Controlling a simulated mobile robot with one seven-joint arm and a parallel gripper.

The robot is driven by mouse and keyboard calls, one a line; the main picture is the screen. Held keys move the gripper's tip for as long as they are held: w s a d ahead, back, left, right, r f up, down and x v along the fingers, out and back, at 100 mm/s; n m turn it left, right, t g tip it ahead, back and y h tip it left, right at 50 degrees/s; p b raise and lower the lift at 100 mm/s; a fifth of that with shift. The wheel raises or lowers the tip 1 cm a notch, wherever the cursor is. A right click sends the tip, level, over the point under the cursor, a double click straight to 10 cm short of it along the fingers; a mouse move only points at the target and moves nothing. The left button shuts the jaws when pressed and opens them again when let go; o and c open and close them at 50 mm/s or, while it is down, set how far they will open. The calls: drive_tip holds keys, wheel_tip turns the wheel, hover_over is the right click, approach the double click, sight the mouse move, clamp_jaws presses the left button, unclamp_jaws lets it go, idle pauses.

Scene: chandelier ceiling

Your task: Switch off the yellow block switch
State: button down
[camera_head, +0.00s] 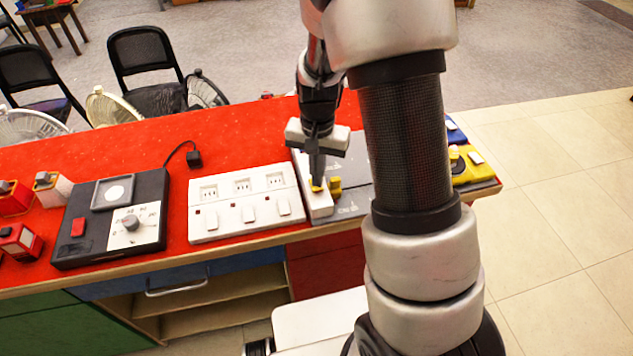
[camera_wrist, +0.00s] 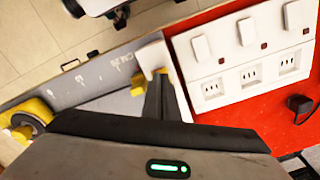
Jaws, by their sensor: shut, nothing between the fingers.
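My gripper (camera_head: 317,176) is shut and points down over a narrow white block (camera_head: 318,205) on the red counter. A small yellow piece (camera_head: 316,186) on this block shows right at the fingertips, which partly hide it; I cannot tell whether they touch. A second yellow piece (camera_head: 335,185) sits just right of it on a grey plate (camera_head: 350,205). In the wrist view, my gripper (camera_wrist: 161,78) covers part of the white block (camera_wrist: 152,55), and a yellow piece (camera_wrist: 137,83) shows beside the fingers. I cannot tell the switch's position.
A white panel (camera_head: 245,211) with several sockets and rocker switches lies to the left. A black box with a dial (camera_head: 110,215) is further left. A yellow unit (camera_head: 465,168) lies at the counter's right end, partly behind my arm.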

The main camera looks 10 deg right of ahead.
drive_tip(key=shift+f+b, duration=0.55)
drive_tip(key=shift+f, duration=0.2)
idle(0.3)
drive_tip(key=shift+r, duration=0.15)
wheel_tip(320, 180, up, 7)
drive_tip(key=p, duration=0.5)
idle(0.3)
idle(0.3)
drive_tip(key=s+r+n+t+p, duration=0.1)
drive_tip(key=s+r, duration=0.2)
drive_tip(key=r, duration=0.6)
drive_tip(key=s+r+n+t+p, duration=0.15)
drive_tip(key=s+r, duration=0.25)
drive_tip(key=r, duration=0.5)
drive_tip(key=s+r+n+t, duration=0.3)
drive_tip(key=s+r, duration=0.5)
drive_tip(key=s, duration=0.3)
drive_tip(key=shift+s, duration=0.2)
